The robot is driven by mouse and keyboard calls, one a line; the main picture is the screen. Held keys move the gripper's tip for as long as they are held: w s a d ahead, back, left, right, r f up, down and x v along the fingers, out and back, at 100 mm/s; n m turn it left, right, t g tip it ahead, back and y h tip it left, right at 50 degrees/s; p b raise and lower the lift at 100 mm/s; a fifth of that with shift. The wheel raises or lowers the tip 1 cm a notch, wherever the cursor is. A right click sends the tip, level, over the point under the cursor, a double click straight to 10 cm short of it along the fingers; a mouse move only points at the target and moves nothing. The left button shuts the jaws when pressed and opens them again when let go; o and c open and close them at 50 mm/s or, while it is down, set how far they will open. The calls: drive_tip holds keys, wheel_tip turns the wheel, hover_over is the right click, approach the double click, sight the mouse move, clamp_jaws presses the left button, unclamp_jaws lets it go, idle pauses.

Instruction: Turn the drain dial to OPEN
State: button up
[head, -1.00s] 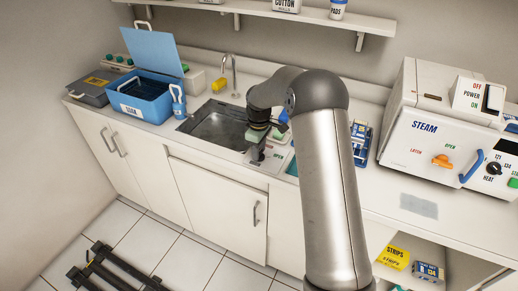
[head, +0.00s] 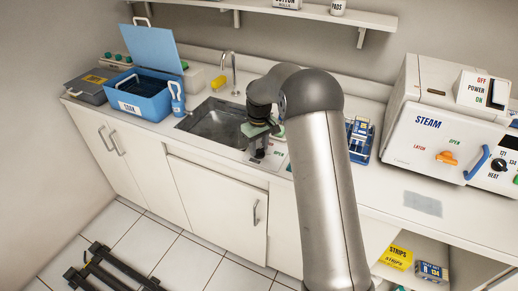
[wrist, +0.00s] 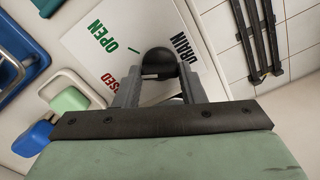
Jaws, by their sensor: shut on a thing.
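The drain dial is a black rounded knob (wrist: 160,62) on a white panel (wrist: 100,30) in the wrist view. The panel has a green OPEN label and green tick, a partly covered red label ending in "SED", and the word DRAIN. My gripper (wrist: 158,88) is shut on the knob, one finger on each side. The knob's pointer is not clear, so I cannot tell its setting. In the head view my gripper (head: 258,150) points down at the counter just right of the sink (head: 217,122); the knob is hard to make out there.
A blue tub (head: 143,99) stands left of the sink. A blue rack (head: 360,140) and the white steam unit (head: 440,130) stand right of my arm.

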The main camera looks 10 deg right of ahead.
sight(259, 149)
drive_tip(key=m+b, duration=0.1)
drive_tip(key=m, duration=0.5)
drive_tip(key=shift+m, duration=0.3)
drive_tip(key=shift+b, duration=0.3)
drive_tip(key=o, duration=1)
wheel_tip(259, 149, up, 18)
drive_tip(key=shift+f+b, duration=0.2)
drive_tip(key=shift+b, duration=0.2)
